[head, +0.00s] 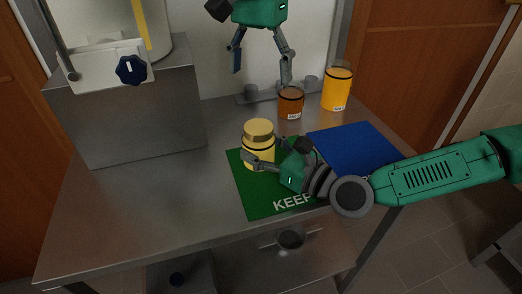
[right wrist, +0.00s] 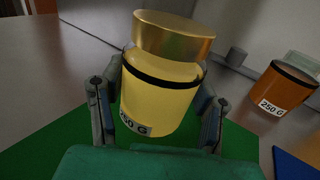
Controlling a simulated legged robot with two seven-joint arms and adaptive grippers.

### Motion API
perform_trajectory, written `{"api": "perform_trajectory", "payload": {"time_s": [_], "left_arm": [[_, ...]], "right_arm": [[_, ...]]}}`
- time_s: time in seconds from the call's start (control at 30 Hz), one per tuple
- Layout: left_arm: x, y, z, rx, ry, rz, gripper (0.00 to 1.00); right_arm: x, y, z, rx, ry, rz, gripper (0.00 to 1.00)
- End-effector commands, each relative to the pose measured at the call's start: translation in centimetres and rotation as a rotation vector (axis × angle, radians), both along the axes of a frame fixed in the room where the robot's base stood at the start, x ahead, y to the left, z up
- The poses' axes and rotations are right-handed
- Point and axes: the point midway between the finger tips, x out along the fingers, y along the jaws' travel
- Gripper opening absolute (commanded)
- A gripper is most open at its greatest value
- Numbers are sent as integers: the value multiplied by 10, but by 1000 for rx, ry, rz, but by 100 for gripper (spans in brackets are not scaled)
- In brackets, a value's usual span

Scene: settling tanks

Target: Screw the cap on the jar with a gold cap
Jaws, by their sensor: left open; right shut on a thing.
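The jar with a gold cap (head: 258,155) stands on the green mat (head: 252,206) marked "KEEP". My right gripper (head: 255,164) is shut around the jar's body, with one finger on each side in the right wrist view (right wrist: 158,112). My left gripper (head: 262,68) is open and empty, high above the back of the table, behind the jar.
An orange-brown jar (head: 291,103) and a taller yellow-orange jar (head: 337,89) stand at the back right, near a grey rack (head: 254,92). A blue mat (head: 352,143) lies right of the green one. A steel machine with a dark blue knob (head: 131,69) stands left. The front-left tabletop is clear.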

Motion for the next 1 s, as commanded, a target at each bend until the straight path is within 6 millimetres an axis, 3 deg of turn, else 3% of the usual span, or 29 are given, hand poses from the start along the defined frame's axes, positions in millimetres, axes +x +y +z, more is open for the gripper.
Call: {"api": "perform_trajectory", "payload": {"time_s": [0.17,0.2,0.27,0.63,1.0], "left_arm": [[0,0,0,0,0,0,72],[0,0,0,0,0,0,72],[0,0,0,0,0,0,72],[0,0,0,0,0,1,72],[0,0,0,0,0,1,72]], "right_arm": [[0,0,1,1,-1,0,0],[0,0,1,1,-1,0,63],[0,0,1,1,-1,0,80],[-4,-6,0,1,1,-1,80],[-49,-63,-1,3,3,-4,80]]}}
